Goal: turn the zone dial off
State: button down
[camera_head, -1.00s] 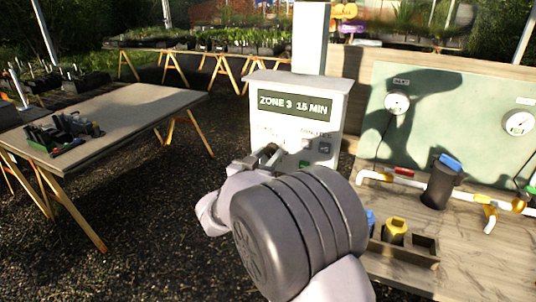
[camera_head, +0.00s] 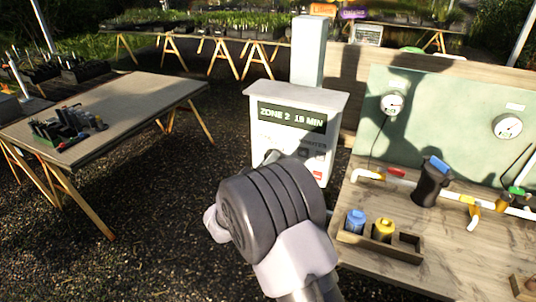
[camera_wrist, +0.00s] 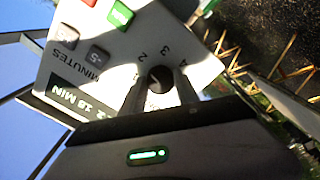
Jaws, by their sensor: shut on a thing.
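The white control box (camera_head: 292,165) stands on a post in the middle of the head view. The numbers 2, 3 and 4 show around the dial; the pointer and the off mark cannot be made out. In the head view my arm hides the dial and the lower left of the panel.
A grey button (camera_wrist: 67,35) marked MINUTES, another grey button (camera_wrist: 99,56), and red (camera_wrist: 120,15) and green buttons are on the same panel. A wooden bench (camera_head: 480,250) with pipes and a tray stands at right. A table (camera_head: 120,105) stands at left, with open gravel between.

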jog(key=n+p, duration=1.1)
jog(key=n, duration=0.8)
jog(key=shift+r, duration=0.15)
jog(key=shift+n+p, duration=0.3)
jog(key=shift+n, duration=0.1)
jog(key=c, duration=0.9)
grip_release()
jog(key=shift+s+a, duration=0.1)
